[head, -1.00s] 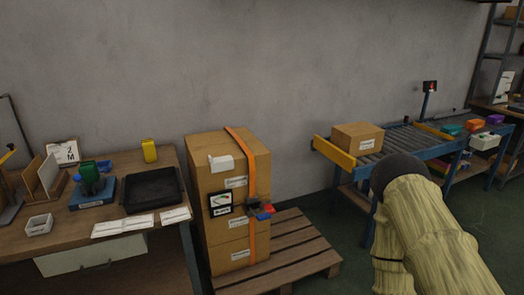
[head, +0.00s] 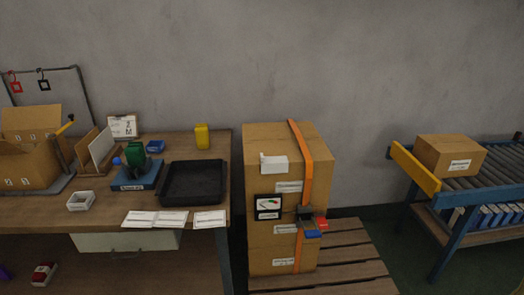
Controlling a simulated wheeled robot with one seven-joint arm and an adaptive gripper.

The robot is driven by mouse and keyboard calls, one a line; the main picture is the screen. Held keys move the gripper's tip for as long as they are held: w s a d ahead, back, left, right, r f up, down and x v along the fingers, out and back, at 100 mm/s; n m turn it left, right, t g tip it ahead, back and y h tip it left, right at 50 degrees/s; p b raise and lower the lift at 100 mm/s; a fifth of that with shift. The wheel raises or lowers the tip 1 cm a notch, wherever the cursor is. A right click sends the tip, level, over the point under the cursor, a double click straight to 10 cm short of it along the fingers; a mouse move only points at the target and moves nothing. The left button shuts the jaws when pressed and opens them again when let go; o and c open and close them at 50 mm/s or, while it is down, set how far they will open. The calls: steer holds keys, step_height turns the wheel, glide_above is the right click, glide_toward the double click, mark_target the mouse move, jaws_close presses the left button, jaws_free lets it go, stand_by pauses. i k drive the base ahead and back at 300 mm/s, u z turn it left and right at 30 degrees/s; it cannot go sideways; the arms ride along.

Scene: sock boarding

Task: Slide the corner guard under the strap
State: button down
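The orange strap (head: 308,165) runs over the top edge and down the front of a stack of cardboard boxes (head: 262,147) in the head view. A white angled piece (head: 273,163), which looks like the corner guard, sits at the upper front edge of the top box, to the left of the strap and apart from it. A dark buckle or tensioner (head: 306,214) with red and blue parts is on the strap lower down. My gripper is not in view.
The stack stands on a wooden pallet (head: 345,256). A workbench (head: 105,219) with a black tray (head: 193,182) is on the left. A roller conveyor (head: 489,178) carrying a box (head: 450,154) is on the right. Bare pallet boards lie right of the stack.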

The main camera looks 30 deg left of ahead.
mark_target(274, 164)
steer(key=u, duration=0.4)
steer(key=i, duration=0.7)
steer(key=u, duration=0.7)
